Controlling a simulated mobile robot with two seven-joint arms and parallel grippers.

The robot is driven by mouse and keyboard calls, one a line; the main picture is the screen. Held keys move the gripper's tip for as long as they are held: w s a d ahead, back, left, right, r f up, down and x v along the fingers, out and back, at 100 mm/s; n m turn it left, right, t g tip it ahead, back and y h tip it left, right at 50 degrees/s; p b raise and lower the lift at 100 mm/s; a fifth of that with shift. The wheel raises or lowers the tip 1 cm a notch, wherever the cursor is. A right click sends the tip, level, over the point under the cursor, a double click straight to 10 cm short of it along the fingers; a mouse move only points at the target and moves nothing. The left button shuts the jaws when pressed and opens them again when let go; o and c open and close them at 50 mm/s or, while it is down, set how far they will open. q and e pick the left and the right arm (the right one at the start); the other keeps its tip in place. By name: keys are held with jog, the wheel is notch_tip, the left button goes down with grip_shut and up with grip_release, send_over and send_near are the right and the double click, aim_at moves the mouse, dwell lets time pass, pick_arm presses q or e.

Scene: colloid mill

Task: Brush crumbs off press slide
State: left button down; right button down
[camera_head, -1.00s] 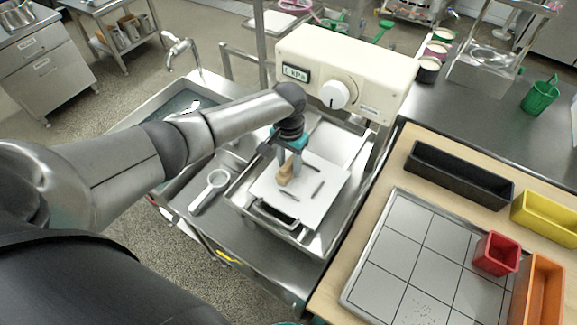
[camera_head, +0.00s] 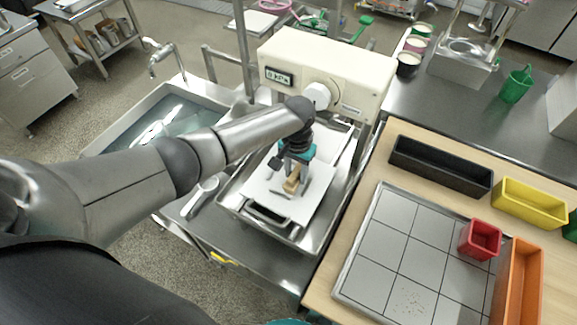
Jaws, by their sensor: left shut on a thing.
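The white press slide (camera_head: 309,202) is a flat plate in a metal tray (camera_head: 234,205) under the cream press (camera_head: 325,72). My left gripper (camera_head: 293,175) is over the slide, pointing down, shut on a tan wooden brush (camera_head: 291,184). The brush is at or just above the slide's surface; I cannot tell whether it touches. A thin dark crumb (camera_head: 279,194) lies left of the brush. Other crumbs may be hidden by the gripper and arm. My right gripper does not show.
A white-handled scoop (camera_head: 201,196) lies left of the tray, near the sink (camera_head: 110,140). To the right, a wooden table holds a gridded tray (camera_head: 385,250), a red bin (camera_head: 480,240), a black bin (camera_head: 440,168), a yellow bin (camera_head: 530,203) and an orange bin (camera_head: 518,285).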

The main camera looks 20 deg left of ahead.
pick_arm(q)
jog(key=shift+s+d+f, duration=0.1)
jog(key=shift+s+d, duration=0.1)
jog(key=shift+d, duration=0.4)
jog(key=shift+s+d+f, duration=0.1)
jog(key=shift+s+d, duration=0.05)
jog(key=shift+d, duration=0.4)
jog(key=shift+r+p, duration=0.15)
jog(key=shift+p, duration=0.15)
notch_tip(320, 180, up, 6)
jog(key=p, duration=0.6)
jog(key=shift+w+p, duration=0.2)
jog(key=shift+p, duration=0.1)
jog(key=shift+a+r, duration=0.1)
notch_tip(320, 180, up, 3)
jog(key=p, duration=0.3)
